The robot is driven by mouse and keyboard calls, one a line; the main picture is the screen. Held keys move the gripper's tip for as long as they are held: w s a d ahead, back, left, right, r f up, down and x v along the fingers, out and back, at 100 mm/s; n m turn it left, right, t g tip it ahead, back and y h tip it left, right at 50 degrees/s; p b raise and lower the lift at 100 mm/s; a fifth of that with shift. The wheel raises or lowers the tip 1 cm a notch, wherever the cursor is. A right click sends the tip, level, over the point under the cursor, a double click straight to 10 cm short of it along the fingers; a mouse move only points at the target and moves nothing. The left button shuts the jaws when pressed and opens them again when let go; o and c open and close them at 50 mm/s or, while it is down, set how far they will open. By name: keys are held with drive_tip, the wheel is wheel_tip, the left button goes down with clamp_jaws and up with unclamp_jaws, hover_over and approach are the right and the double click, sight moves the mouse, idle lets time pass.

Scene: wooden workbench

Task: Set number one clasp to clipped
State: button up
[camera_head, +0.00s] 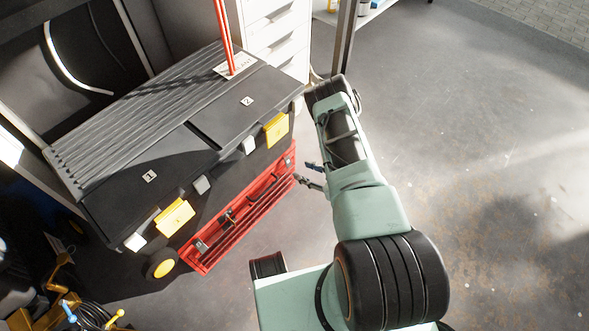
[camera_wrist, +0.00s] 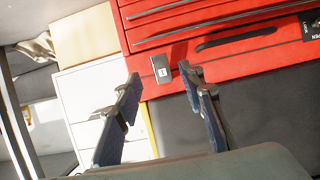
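A dark grey toolbox (camera_head: 120,183) has two lid sections, labelled 1 and 2. The yellow clasp (camera_head: 174,217) below label 1 is on the front edge, towards the lower left; I cannot tell whether it is clipped. A second yellow clasp (camera_head: 276,129) is below label 2. My gripper (camera_head: 303,174) is right of the toolbox and its red tray, apart from both clasps. In the wrist view my gripper (camera_wrist: 162,76) is open, with nothing between its fingers. No yellow clasp is clearly visible there.
White drawers (camera_head: 277,28) stand behind. Grey floor (camera_head: 490,150) at right is clear.

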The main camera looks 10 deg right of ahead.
sight(289, 165)
drive_tip(key=shift+b+x, duration=0.7)
drive_tip(key=shift+x, duration=2.1)
clamp_jaws()
